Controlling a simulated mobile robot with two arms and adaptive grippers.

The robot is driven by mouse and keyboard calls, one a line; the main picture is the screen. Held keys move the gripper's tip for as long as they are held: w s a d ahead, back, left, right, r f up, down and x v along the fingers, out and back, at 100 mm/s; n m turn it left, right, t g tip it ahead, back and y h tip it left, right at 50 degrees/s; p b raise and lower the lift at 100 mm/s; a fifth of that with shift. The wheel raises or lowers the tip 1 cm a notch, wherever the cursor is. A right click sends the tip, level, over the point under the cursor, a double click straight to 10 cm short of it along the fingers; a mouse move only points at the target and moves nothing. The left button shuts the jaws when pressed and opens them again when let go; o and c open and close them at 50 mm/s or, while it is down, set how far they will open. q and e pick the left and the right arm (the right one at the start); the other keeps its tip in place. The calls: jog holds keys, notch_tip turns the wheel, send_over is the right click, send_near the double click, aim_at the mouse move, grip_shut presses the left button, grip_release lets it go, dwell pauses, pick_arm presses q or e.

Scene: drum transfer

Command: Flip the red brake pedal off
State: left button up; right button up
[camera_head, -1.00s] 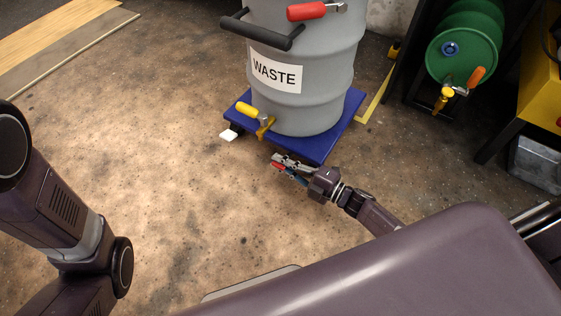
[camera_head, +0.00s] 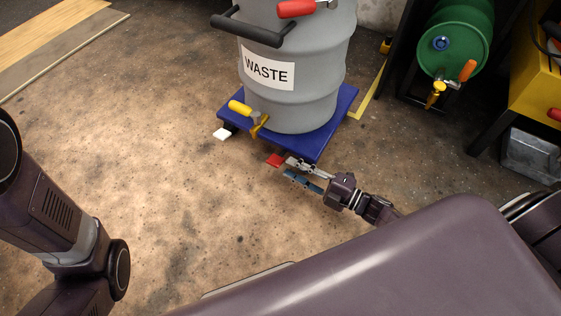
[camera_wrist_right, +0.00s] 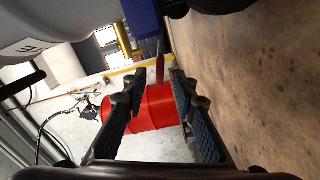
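My right gripper (camera_head: 288,168) is open and empty just right of the pedal, near the floor. Its fingers are well apart in the wrist view (camera_wrist_right: 157,95). I cannot tell whether a fingertip touches the pedal. A white pedal (camera_head: 222,134) is at the dolly's left corner. My left gripper is out of view.
A grey waste drum (camera_head: 300,100) with a yellow-handled tap (camera_head: 240,107) stands on the dolly. A green drum (camera_head: 455,45) lies in a rack at the back right. A red drum (camera_wrist_right: 155,108) is in the wrist view's background.

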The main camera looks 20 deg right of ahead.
jog(key=v, duration=0.5)
jog(key=shift+s+d, duration=0.1)
jog(key=shift+s, duration=0.05)
